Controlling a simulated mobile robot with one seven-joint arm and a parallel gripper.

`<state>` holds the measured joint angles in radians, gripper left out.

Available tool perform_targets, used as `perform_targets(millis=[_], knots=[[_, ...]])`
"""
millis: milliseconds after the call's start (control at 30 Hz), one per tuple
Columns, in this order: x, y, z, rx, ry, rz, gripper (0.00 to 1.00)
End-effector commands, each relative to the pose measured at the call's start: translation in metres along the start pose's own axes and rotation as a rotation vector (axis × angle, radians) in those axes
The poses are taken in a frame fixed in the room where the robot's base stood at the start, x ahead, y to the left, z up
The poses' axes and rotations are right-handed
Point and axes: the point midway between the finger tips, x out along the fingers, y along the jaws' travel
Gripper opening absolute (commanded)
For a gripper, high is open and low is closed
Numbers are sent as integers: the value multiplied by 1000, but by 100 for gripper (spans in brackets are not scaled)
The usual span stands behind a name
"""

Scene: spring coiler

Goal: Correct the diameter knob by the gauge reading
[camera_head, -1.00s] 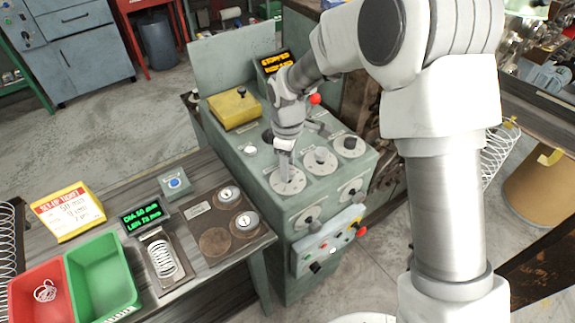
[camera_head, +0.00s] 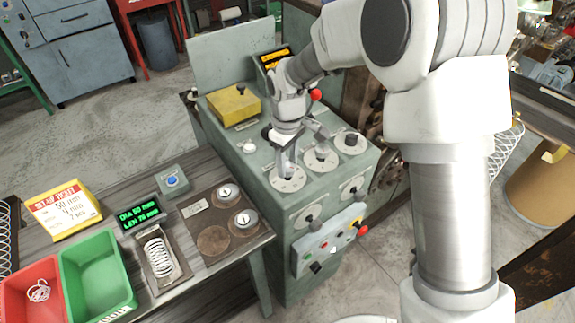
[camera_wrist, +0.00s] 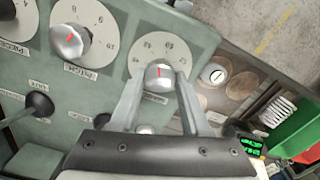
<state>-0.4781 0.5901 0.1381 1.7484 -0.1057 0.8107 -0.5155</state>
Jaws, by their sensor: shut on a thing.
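My gripper (camera_wrist: 158,82) is shut on a grey knob (camera_wrist: 160,73) on a round white dial (camera_wrist: 181,52) of the green machine; I take it as the diameter knob. Its red mark points up in the wrist view. The fingers partly cover the dial's label and lower numbers. In the head view, my gripper (camera_head: 287,170) stands upright over the front-left dial (camera_head: 288,184). The gauge display (camera_head: 138,214) shows green DIA and LEN lines; DIA looks like 50 or 60 mm. A spring (camera_head: 159,257) lies in the gauge beside it.
Neighbouring knobs (camera_head: 320,154) and levers stand close right of my gripper. A yellow set-up ticket (camera_head: 63,209) and red and green bins (camera_head: 98,276) are on the bench at left. The machine's amber display (camera_head: 274,60) is lit behind my arm.

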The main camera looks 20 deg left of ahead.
Motion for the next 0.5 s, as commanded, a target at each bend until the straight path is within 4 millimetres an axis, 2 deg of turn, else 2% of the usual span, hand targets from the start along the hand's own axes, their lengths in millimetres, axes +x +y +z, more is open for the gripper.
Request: perform_targets(millis=[500], knots=[[0, 1, -1, 397, 2, 2, 0]])
